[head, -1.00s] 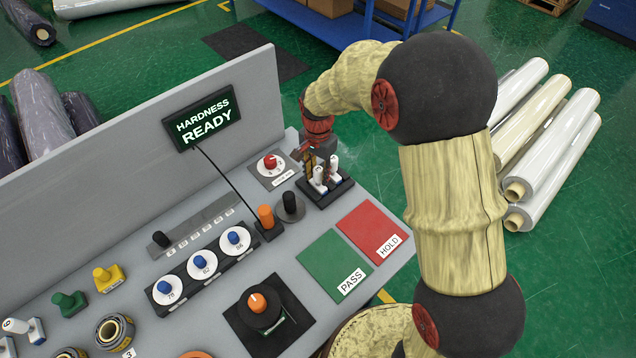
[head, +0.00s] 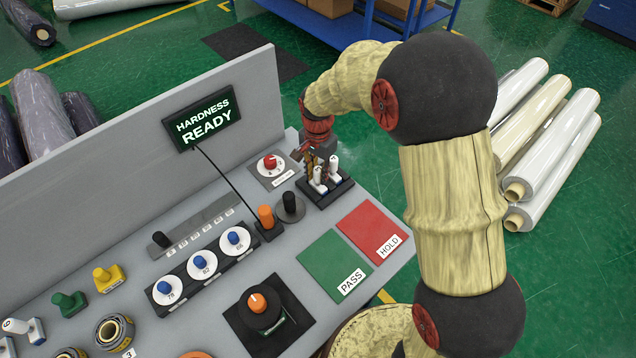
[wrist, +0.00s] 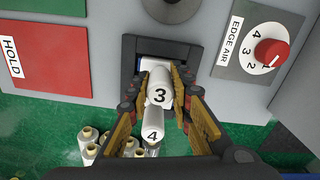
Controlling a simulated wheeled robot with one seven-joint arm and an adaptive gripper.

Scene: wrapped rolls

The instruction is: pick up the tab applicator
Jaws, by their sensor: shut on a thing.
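Two white applicator-like pieces stand upright in a black holder (head: 342,188) at the far right of the bench in the head view. In the wrist view, one white piece marked 3 (wrist: 160,88) lies between my fingers, and another marked 4 (wrist: 153,134) shows just below it. My gripper (wrist: 158,80) is shut on the piece marked 3, which still appears to be at the holder. In the head view my gripper (head: 316,165) is at the holder, and its fingers are partly hidden by the white pieces.
A red-knobbed EDGE AIR dial (head: 271,163) sits close beside the holder. The red HOLD mat (head: 374,231) and green PASS mat (head: 334,264) lie clear in front. A dark knob on a grey disc (head: 290,205) stands nearby. Wrapped rolls (head: 545,140) lie on the floor at right.

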